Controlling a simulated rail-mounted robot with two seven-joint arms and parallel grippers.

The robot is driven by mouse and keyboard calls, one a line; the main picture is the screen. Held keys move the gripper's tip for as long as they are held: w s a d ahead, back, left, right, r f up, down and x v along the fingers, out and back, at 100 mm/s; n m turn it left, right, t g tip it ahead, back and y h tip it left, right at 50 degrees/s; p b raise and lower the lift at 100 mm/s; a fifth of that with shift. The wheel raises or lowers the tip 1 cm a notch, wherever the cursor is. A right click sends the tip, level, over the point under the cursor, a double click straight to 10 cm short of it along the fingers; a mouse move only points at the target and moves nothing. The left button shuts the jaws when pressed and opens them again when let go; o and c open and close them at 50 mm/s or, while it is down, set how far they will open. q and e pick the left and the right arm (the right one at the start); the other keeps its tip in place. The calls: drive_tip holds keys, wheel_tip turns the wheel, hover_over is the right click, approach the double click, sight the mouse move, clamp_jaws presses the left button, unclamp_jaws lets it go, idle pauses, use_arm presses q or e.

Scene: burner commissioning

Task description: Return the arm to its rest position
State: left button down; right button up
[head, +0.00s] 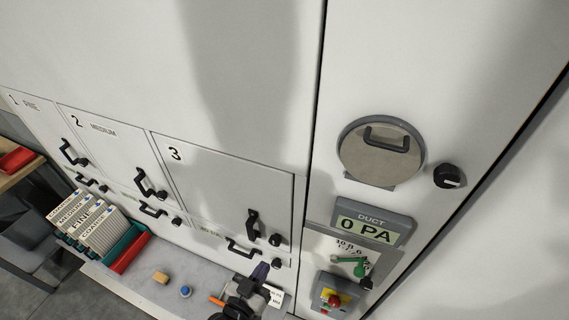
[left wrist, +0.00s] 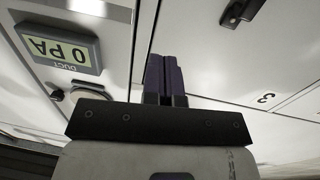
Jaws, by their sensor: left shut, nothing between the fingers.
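My left gripper (head: 261,271) is at the bottom middle of the head view, low in front of the cabinet, near the handle under door 3 (head: 225,180). In the left wrist view its two dark purple fingers (left wrist: 165,60) stand side by side, pressed together. Nothing is held between them. I cannot tell whether the gripper touches the cabinet. My right gripper is in neither view.
The right panel has a round hatch (head: 381,160), a black knob (head: 450,176), a DUCT display (head: 368,229) reading 0 PA, a green valve lever (head: 353,262) and a red button (head: 333,300). A shelf holds a tan block (head: 161,277), a blue knob (head: 186,292) and labelled filters (head: 85,222).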

use_arm(q)
drive_tip(key=s+f+g, duration=0.4)
drive_tip(key=f+g, duration=0.1)
drive_tip(key=g, duration=0.1)
drive_tip(key=s+a+r+n+g+y, duration=0.1)
drive_tip(key=s+a+g+y, duration=0.15)
drive_tip(key=s+a, duration=0.35)
drive_tip(key=s+a+r+n+g+y, duration=0.1)
drive_tip(key=s+a+r+g+y, duration=0.1)
drive_tip(key=s+a+y, duration=0.3)
drive_tip(key=s+a+f+g, duration=0.2)
drive_tip(key=s+a+f, duration=0.15)
drive_tip(key=s, duration=0.65)
drive_tip(key=w+p+v, duration=0.2)
drive_tip(key=p+v, duration=0.9)
drive_tip(key=p, duration=0.1)
drive_tip(key=shift+w+r, duration=0.2)
drive_tip(key=shift+r, duration=0.15)
drive_tip(key=shift+h, duration=0.25)
drive_tip(key=c, duration=1.8)
unclamp_jaws()
drive_tip(key=shift+f, duration=0.1)
